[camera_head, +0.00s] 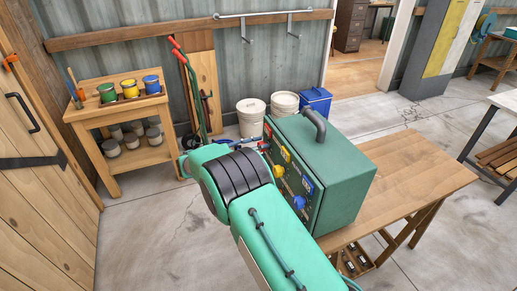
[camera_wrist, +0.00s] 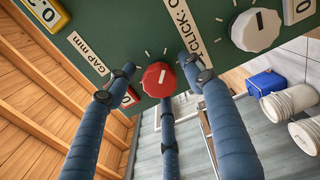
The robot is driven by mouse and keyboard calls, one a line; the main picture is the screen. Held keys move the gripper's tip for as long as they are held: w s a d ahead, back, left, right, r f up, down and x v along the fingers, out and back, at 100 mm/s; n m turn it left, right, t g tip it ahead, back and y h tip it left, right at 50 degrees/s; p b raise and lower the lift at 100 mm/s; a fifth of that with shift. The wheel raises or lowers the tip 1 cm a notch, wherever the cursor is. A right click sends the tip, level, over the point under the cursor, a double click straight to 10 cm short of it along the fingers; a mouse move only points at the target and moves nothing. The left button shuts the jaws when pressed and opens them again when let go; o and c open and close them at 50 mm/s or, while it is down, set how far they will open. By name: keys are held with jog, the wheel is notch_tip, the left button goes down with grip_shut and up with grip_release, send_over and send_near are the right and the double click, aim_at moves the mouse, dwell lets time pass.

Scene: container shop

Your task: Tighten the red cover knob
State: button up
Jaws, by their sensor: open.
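The red cover knob (camera_wrist: 158,79), with a white pointer mark, sits on the dark green panel (camera_wrist: 105,30) in the wrist view. My gripper (camera_wrist: 160,84) is open, its three blue fingers spread around the knob. Two fingertips are at its left and right, and the third is below it in the picture. I see gaps at the sides; contact with the lower finger is unclear. In the head view the panel belongs to a green cabinet (camera_head: 333,170) with a dark handle, and my arm hides much of the gripper (camera_head: 250,143) there.
A white knob (camera_wrist: 255,30) is right of the red knob, beside white label strips. The cabinet stands on a wooden table (camera_head: 410,175). White buckets (camera_head: 251,112), a blue bin (camera_head: 317,100) and a shelf with paint cans (camera_head: 122,160) stand behind. Grey floor is clear at left.

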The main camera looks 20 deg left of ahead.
jog(key=shift+s+a, duration=0.1)
jog(key=v, duration=1.1)
jog(key=shift+s+a, duration=0.25)
dwell(0.4)
